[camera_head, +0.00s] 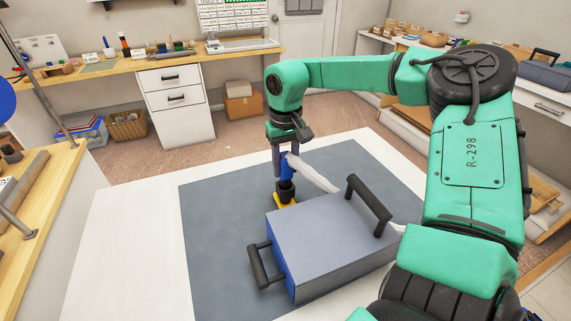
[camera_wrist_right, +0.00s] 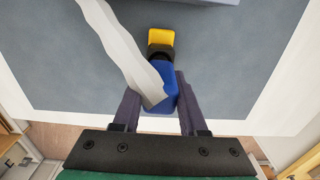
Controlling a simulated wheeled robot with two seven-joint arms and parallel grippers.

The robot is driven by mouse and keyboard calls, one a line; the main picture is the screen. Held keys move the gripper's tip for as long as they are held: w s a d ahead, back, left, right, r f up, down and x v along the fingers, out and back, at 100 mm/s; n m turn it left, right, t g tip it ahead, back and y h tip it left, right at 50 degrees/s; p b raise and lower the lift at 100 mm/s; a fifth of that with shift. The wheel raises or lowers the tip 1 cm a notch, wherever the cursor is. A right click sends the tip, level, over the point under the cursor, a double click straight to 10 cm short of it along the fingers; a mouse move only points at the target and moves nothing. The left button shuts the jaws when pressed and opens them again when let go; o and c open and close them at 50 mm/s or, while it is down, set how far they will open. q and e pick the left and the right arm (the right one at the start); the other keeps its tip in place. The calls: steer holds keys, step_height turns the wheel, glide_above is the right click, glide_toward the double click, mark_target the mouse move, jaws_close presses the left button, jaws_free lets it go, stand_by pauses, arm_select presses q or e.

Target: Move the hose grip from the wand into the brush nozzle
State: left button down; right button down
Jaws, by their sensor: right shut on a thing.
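My right gripper (camera_head: 285,172) points down over the grey mat and is shut on the blue hose grip (camera_wrist_right: 163,88). A pale hose (camera_head: 315,175) runs from the grip towards the grey box. Directly under the grip stands a small piece with a black collar (camera_head: 286,190) and a yellow base (camera_head: 284,205), which looks like the brush nozzle; its yellow part also shows in the right wrist view (camera_wrist_right: 160,38). The grip's lower end meets the black collar, but I cannot tell how deep it sits. I cannot make out the wand. My left gripper is out of view.
A grey box (camera_head: 325,240) with blue side and black handles stands close in front of the nozzle, hiding part of the mat (camera_head: 215,235). The white table (camera_head: 120,245) is clear on the left. A wooden bench (camera_head: 120,68) stands behind.

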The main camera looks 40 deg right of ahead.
steer(key=shift+f, duration=0.3)
steer(key=shift+f, duration=0.1)
steer(key=shift+f+b, duration=0.2)
steer(key=shift+b, duration=0.2)
steer(key=shift+f, duration=0.1)
stand_by(0.4)
steer(key=shift+f+b, duration=0.3)
steer(key=shift+b, duration=0.05)
steer(key=shift+f+b, duration=0.5)
steer(key=shift+f, duration=0.05)
stand_by(1.0)
stand_by(0.4)
steer(key=shift+c, duration=1.8)
jaws_free()
